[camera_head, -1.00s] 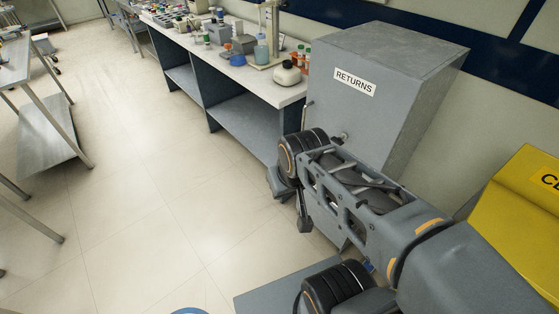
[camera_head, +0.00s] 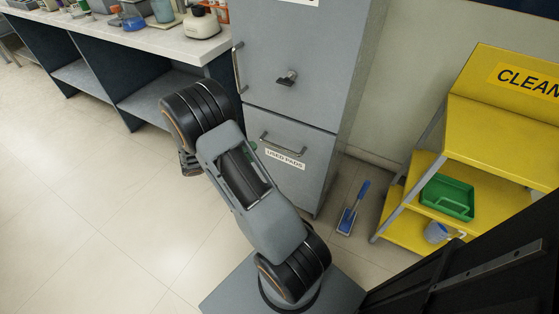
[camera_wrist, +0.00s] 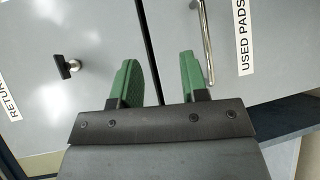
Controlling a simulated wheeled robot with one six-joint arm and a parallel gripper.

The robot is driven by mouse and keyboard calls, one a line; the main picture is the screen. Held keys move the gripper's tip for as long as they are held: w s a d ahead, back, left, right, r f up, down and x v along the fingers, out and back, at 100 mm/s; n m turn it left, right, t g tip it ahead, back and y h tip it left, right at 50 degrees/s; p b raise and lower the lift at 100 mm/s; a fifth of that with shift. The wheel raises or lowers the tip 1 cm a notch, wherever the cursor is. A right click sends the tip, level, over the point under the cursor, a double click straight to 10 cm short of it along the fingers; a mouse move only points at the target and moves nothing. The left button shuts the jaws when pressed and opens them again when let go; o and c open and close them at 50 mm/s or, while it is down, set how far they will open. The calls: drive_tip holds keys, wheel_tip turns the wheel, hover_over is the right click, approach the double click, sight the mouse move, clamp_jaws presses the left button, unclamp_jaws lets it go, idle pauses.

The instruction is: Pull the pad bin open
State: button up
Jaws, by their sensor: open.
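The pad bin (camera_head: 300,175) is the lower grey front of the cabinet, labelled USED PADS. It looks shut, flush under the upper door. Its metal bar handle (camera_head: 283,146) lies along its upper part; in the wrist view the handle (camera_wrist: 206,35) runs just right of my right green finger. My gripper (camera_wrist: 157,66) is open and empty, with the seam between the two fronts showing between its fingers. The handle is outside the gap. In the head view my arm hides most of the gripper; a bit of green shows left of the handle.
The upper RETURNS door (camera_head: 283,50) has a dark knob (camera_head: 287,77). A bench (camera_head: 180,48) with bottles stands left. Floor left is clear.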

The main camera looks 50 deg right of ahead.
sight(279, 147)
drive_tip(key=w+d+f+n+t+h+b, duration=0.1)
drive_tip(key=w+f+t+h+b, duration=0.15)
drive_tip(key=f, duration=0.45)
drive_tip(key=w+d+f+t+h+b, duration=0.1)
drive_tip(key=d+f+h+b, duration=0.15)
drive_tip(key=f, duration=0.45)
drive_tip(key=shift+n, duration=0.3)
drive_tip(key=x, duration=1.2)
drive_tip(key=shift+s+d+r, duration=0.15)
drive_tip(key=shift+d+r, duration=0.05)
drive_tip(key=shift+r, duration=0.15)
drive_tip(key=shift+c, duration=0.4)
clamp_jaws()
